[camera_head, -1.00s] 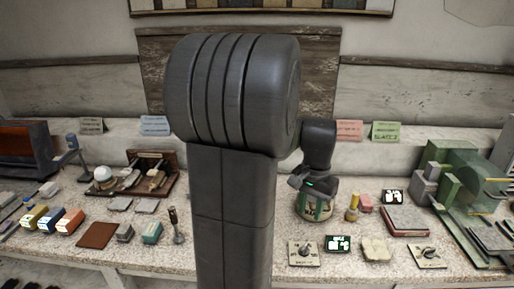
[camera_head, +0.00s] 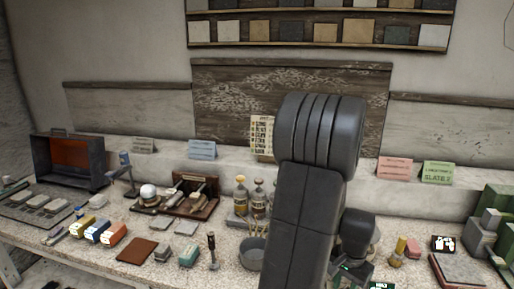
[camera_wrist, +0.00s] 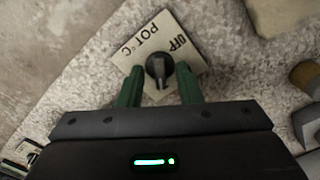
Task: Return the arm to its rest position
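My arm (camera_head: 305,215) stands large in the middle of the head view, its thick rounded joint hiding part of the bench behind it. My wrist (camera_head: 357,228) shows just right of it, and the fingers cannot be made out there. In the wrist view my gripper (camera_wrist: 160,88) is open, its two green fingers apart with nothing held between them. Beyond the fingertips is a pale plate marked "OFF" and "POT °C" (camera_wrist: 185,50) with a dark knob (camera_wrist: 158,68). I cannot tell how far the fingers are from the knob.
The speckled bench (camera_head: 120,262) is crowded. A white sphere (camera_head: 148,191) sits by a wooden tool rack (camera_head: 195,196) on the left. Bottles (camera_head: 240,195) and a grey pot (camera_head: 252,250) stand left of my arm. A green machine (camera_head: 495,215) is at the right edge.

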